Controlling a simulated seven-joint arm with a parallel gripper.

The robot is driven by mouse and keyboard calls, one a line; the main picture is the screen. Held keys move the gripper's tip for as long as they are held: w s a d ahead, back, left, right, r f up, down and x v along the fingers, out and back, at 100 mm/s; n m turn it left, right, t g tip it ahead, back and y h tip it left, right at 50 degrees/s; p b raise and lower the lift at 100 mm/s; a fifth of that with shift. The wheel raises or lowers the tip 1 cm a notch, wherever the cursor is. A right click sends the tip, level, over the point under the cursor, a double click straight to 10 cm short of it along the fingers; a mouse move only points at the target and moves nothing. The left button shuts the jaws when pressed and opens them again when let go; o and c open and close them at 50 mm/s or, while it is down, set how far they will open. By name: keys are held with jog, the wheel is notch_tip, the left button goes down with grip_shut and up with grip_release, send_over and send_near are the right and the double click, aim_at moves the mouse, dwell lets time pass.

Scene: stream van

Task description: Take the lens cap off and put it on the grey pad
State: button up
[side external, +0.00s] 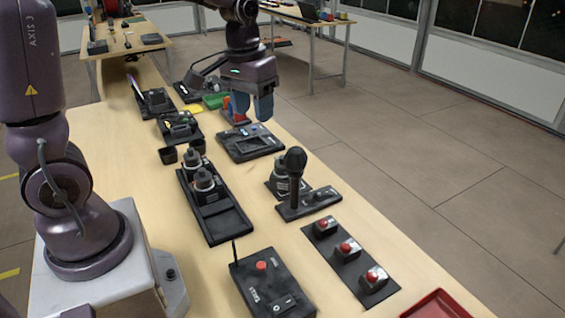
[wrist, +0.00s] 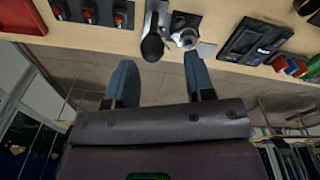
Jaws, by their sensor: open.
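My gripper (side external: 252,110) is open and empty, above the far part of the bench, with its two blue fingers apart and pointing down. In the wrist view, the fingers (wrist: 160,72) frame the bench edge. A short dark cylinder with a light band (side external: 280,180), possibly the lens, stands behind a black upright knob. The wrist view shows it as a round, silvery piece (wrist: 186,38). I cannot make out a separate lens cap. A small light grey patch (wrist: 206,50) beside the round piece may be the grey pad. My gripper touches none of these.
The black upright knob (side external: 294,162) stands close to the cylinder. A black tray (side external: 224,224) holds two similar cylinders. A flat black panel (side external: 250,143) lies below my gripper. Red buttons (side external: 346,248), a black box (side external: 270,287) and a red tray (side external: 437,305) occupy the near end.

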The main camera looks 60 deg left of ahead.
jog(key=w+a+f+n+g, duration=0.2)
jog(key=w+a+f+n, duration=0.2)
jog(key=w+a+f, duration=0.4)
jog(key=n+t, duration=0.1)
send_over(283, 157)
jog(key=f, duration=0.6)
jog(key=shift+s+d+f, duration=0.25)
jog(key=shift+s, duration=0.1)
jog(key=shift+w+a+f, duration=0.15)
jog(key=shift+w+f, duration=0.05)
jog(key=shift+f, duration=1.2)
jog(key=shift+w+a+f, duration=0.15)
jog(key=shift+f, duration=1.25)
grip_shut()
